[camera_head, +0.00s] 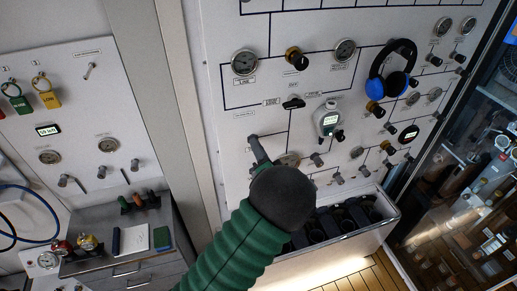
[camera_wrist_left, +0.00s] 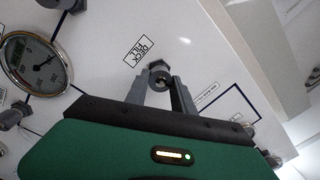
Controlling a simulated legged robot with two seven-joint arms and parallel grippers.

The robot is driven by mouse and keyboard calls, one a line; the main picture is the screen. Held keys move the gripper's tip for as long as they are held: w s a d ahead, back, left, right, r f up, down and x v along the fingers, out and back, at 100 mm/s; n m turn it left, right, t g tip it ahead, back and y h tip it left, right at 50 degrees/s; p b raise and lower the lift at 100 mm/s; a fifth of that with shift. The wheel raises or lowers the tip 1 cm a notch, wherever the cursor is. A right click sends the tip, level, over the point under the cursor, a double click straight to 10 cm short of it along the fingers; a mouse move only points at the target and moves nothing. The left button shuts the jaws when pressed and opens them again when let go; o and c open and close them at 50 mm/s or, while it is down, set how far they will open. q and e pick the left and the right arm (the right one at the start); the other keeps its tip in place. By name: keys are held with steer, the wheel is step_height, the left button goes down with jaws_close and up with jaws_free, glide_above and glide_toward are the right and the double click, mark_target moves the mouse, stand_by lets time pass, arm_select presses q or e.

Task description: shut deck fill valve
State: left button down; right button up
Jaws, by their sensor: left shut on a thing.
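My left gripper (camera_wrist_left: 163,84) is shut on the deck fill valve (camera_wrist_left: 159,70), a small dark grey knob on the white panel. A "DECK FILL" label (camera_wrist_left: 139,48) sits just above it in the left wrist view. In the head view my left gripper (camera_head: 256,148) reaches the lower left of the panel (camera_head: 236,190), and its fingers and dark wrist cover most of the valve. The valve's turn angle cannot be told. My right gripper is not in view.
A round gauge (camera_wrist_left: 36,62) is left of the valve in the wrist view. Blue headphones (camera_head: 391,70) hang on the panel, among several gauges and knobs. A bin (camera_head: 340,222) with dark items stands below. A grey drawer cabinet (camera_head: 130,262) is at the lower left.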

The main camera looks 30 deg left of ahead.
arm_select(q)
steer(key=shift+w+r, duration=0.1)
steer(key=shift+r, duration=0.1)
steer(key=c, duration=1.3)
jaws_free()
steer(key=shift+o, duration=1.1)
steer(key=shift+w+f, duration=0.15)
steer(key=b+v, duration=0.6)
steer(key=v, duration=1)
steer(key=shift+d+f+b, duration=0.25)
steer(key=shift+d+b, duration=0.05)
steer(key=shift+d, duration=0.1)
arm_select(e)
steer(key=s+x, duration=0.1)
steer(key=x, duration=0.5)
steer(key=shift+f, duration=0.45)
